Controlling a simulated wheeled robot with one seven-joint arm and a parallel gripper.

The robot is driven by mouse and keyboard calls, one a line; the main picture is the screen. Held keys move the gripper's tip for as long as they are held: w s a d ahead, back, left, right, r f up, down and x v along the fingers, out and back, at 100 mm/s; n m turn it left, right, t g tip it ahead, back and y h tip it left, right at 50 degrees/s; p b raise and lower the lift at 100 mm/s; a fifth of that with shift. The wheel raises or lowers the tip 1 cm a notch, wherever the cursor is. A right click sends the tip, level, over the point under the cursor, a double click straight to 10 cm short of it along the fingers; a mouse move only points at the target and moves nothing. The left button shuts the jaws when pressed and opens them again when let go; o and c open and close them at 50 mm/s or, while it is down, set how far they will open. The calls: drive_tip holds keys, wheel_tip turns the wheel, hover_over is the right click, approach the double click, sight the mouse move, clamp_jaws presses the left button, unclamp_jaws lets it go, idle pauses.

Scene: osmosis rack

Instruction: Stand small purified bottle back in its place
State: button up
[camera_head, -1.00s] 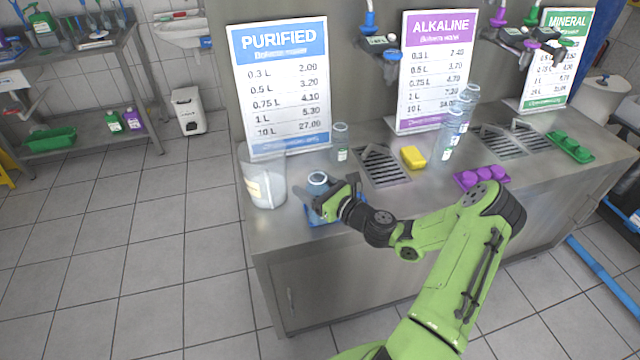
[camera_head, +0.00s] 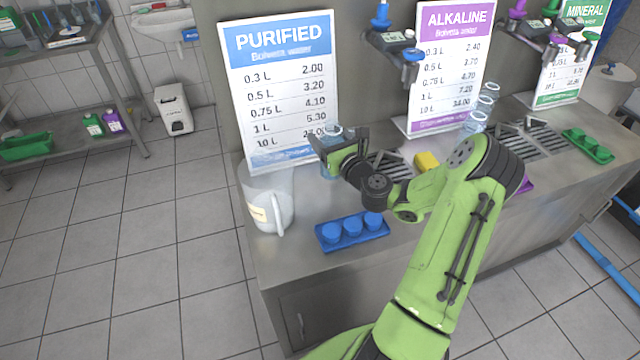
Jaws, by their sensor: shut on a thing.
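A clear small bottle (camera_head: 328,170) is in my gripper (camera_head: 323,152), in front of the lower right corner of the PURIFIED sign. The gripper is shut on it, and its fingers and wrist hide much of it. A clear rounded top shows just behind the gripper. I cannot tell whether it belongs to the same bottle or to another. Whether the held bottle touches the steel counter (camera_head: 300,262) is hidden. A blue tray (camera_head: 352,238) with three blue round caps lies at the counter's front, below and to the right of the gripper.
A clear pitcher (camera_head: 265,205) stands close to the left of the gripper. The PURIFIED sign (camera_head: 282,90) is right behind. A yellow sponge (camera_head: 426,161), drain grates and several clear bottles (camera_head: 480,112) are to the right, partly behind my arm. The front left counter is clear.

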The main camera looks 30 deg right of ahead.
wheel_tip(320, 180, down, 10)
drive_tip(key=b, duration=0.4)
drive_tip(key=shift+r, duration=0.15)
drive_tip(key=shift+w, duration=0.1)
drive_tip(key=shift+f+b, duration=0.2)
drive_tip(key=shift+b, duration=0.1)
drive_tip(key=o, duration=1.4)
drive_tip(key=shift+r, duration=0.2)
drive_tip(key=s+a, duration=0.1)
drive_tip(key=s, duration=1.1)
drive_tip(key=shift+b, duration=0.3)
drive_tip(key=shift+a, duration=0.1)
